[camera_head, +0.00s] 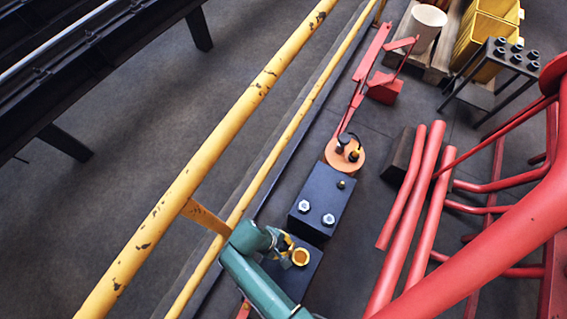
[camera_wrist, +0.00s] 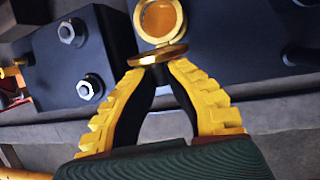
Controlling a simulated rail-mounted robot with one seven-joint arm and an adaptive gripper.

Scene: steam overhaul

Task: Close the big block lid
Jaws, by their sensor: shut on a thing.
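A brass round fitting (camera_head: 300,257) sits on the dark big block (camera_head: 311,270) in the head view. In the wrist view the fitting's round mouth (camera_wrist: 158,17) shows open with an orange inside. Its brass lid (camera_wrist: 160,54) stands out from the mouth, seen nearly edge-on. My gripper (camera_wrist: 152,68) has its yellow fingertips closed together at the lid's edge. In the head view my gripper (camera_head: 285,248) is just left of the fitting, and my teal arm hides part of the big block.
A dark block with bolts (camera_head: 320,207) stands beside the big block, also in the wrist view (camera_wrist: 75,60). Beyond it is an orange disc (camera_head: 344,155). A yellow rail (camera_head: 200,160) runs along the left. Red pipes (camera_head: 412,215) lie to the right.

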